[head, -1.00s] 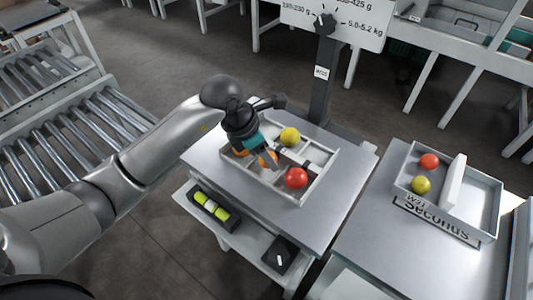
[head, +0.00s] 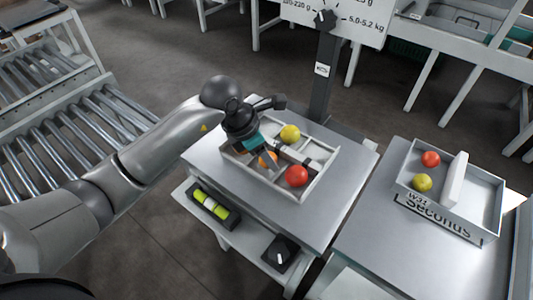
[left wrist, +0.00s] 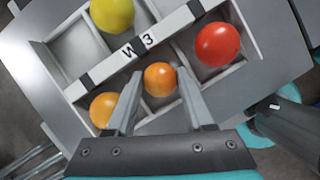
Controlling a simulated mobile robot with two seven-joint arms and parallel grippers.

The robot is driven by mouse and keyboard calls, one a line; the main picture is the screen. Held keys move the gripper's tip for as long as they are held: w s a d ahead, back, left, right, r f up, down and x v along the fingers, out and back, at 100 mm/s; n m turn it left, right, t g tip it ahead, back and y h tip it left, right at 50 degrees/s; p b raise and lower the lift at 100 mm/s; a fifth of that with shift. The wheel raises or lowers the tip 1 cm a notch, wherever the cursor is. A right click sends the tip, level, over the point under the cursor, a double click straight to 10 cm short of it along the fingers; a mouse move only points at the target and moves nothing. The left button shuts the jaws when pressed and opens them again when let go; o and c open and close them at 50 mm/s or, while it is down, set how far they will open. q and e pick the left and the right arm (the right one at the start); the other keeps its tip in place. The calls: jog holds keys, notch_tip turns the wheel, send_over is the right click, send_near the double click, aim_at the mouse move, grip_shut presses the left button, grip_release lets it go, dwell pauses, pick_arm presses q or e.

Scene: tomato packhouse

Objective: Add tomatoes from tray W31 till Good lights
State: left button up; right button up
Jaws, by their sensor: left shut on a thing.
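My left gripper (head: 268,163) is down in the divided tray (head: 317,187) on the metal table, shut on an orange tomato (left wrist: 160,79). In the left wrist view that tomato sits between the fingertips, beside a divider bar marked "W 3" (left wrist: 140,44). The same tray holds a red tomato (head: 297,176), a yellow tomato (head: 290,134) and another orange tomato (left wrist: 103,110). The tray (head: 437,220) at the right, marked W31 and "Seconds", holds a red tomato (head: 430,158) and a yellow tomato (head: 422,182) left of its white divider. My right gripper is out of view.
A post (head: 321,75) behind the left table carries a weight-range sign (head: 350,18) with a dial; no lit word is readable. A lower shelf holds a black holder of yellow-green and white pieces (head: 211,204) and a dark switch box (head: 281,254). Roller conveyors (head: 105,120) stand left.

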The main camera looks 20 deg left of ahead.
pick_arm(q)
jog(key=o, duration=1)
jog(key=c, duration=0.3)
jog(key=shift+c, duration=0.2)
notch_tip(320, 180, up, 7)
jog(key=p, duration=0.6)
